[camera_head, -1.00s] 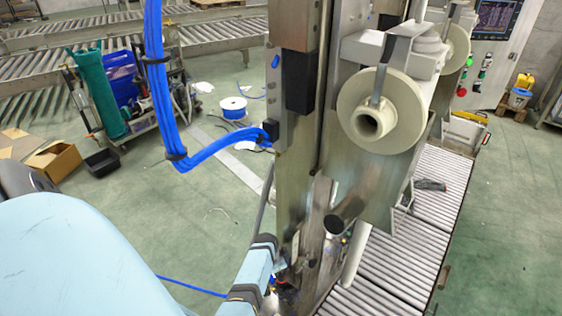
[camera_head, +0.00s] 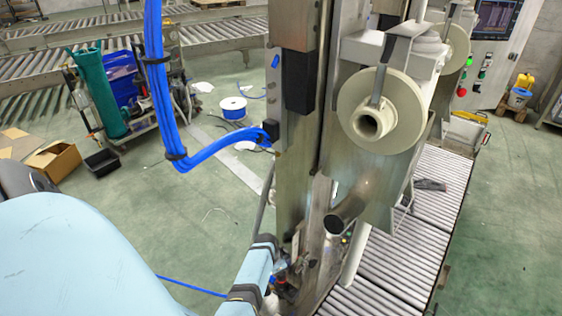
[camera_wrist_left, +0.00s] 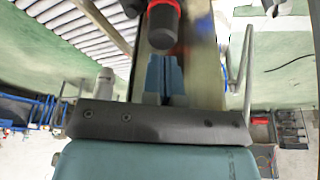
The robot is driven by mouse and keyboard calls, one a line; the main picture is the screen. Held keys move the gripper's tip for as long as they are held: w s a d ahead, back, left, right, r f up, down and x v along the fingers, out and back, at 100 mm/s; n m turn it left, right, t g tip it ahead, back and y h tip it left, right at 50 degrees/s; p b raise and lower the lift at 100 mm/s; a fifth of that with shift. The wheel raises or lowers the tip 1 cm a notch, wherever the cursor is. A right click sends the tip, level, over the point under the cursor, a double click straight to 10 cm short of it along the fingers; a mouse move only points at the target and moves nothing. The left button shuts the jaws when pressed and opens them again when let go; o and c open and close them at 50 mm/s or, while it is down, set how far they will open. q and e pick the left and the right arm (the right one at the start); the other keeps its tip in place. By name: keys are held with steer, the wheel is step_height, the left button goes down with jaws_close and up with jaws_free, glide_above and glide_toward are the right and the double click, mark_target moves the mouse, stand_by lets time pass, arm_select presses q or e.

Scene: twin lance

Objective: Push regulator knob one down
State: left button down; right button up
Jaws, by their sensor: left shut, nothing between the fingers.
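The regulator knob (camera_wrist_left: 163,25), black with a red ring at its base, shows at the top of the left wrist view. In the head view a small dark fitting with red on it (camera_head: 283,284) sits low on the steel column, probably the same regulator. My left gripper (camera_wrist_left: 166,72) is shut and empty. Its fingers point toward the knob, which partly covers the view near their tips. I cannot tell whether they touch it. In the head view my left wrist is beside the column's foot, and its fingertips are hard to make out. My right gripper is not in view.
The tall steel column (camera_head: 296,140) and a cream round flange (camera_head: 405,108) stand just ahead. A roller conveyor (camera_head: 395,265) runs behind and right of the column. Blue cables (camera_head: 160,90) hang at left. Open green floor (camera_head: 215,225) lies left of the column.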

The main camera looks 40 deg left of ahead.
arm_select(q)
steer(key=shift+f+b, duration=0.85)
steer(key=shift+f, duration=0.3)
stand_by(0.4)
step_height(320, 180, up, 4)
steer(key=p, duration=0.4)
steer(key=shift+f, duration=0.1)
steer(key=shift+r+p, duration=0.65)
steer(key=shift+p, duration=0.15)
steer(key=shift+r+p, duration=0.45)
